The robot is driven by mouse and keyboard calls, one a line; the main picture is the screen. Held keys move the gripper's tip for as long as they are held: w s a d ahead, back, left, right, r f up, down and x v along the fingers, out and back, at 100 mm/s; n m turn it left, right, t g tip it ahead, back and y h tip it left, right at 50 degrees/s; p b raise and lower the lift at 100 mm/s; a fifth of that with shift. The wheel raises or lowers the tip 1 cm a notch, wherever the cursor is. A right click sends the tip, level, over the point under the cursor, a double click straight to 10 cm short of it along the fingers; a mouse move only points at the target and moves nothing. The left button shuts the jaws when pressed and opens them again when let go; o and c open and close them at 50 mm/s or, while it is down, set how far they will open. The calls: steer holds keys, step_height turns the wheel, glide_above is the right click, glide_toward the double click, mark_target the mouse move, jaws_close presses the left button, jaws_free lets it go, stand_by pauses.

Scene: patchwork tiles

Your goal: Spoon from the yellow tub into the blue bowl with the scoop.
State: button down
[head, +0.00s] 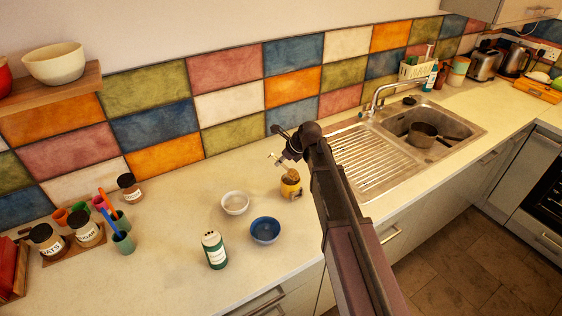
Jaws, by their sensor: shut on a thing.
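The yellow tub (291,191) stands on the counter with brown, grainy contents showing at its top. The blue bowl (265,232) stands in front and to the left of it, and its inside looks empty. My gripper (279,161) is just above and to the left of the tub, partly hidden by my own wrist. It is shut on the scoop, which is too small and too covered to make out clearly. I cannot tell whether the scoop touches the contents or carries any.
A white bowl (235,203) stands left of the tub, and a green labelled container (214,250) stands left of the blue bowl. Several jars and cups are at the far left. The sink (425,125) with a pan lies to the right.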

steer(key=shift+w+a+r+h+p, duration=0.1)
steer(key=shift+a+h+p, duration=0.05)
steer(key=shift+h+p, duration=0.3)
steer(key=shift+w+a+r+g+h+p, duration=0.2)
steer(key=shift+a+g+h+p, duration=0.2)
steer(key=shift+h+p, duration=0.3)
steer(key=shift+w+a+r+g+h+p, duration=0.15)
steer(key=shift+a+g+h+p, duration=0.1)
steer(key=shift+g+h+p, duration=0.4)
steer(key=shift+a+r+g+h+p, duration=0.1)
steer(key=shift+r+g+h+p, duration=0.25)
steer(key=shift+h, duration=0.3)
steer(key=shift+a+r+g+h+p, duration=0.1)
steer(key=shift+h+p, duration=0.3)
steer(key=shift+h, duration=0.25)
steer(key=shift+d+f, duration=0.1)
step_height(320, 180, down, 4)
steer(key=b, duration=0.3)
steer(key=shift+r+b, duration=0.25)
steer(key=shift+b, duration=0.15)
steer(key=shift+s, duration=0.1)
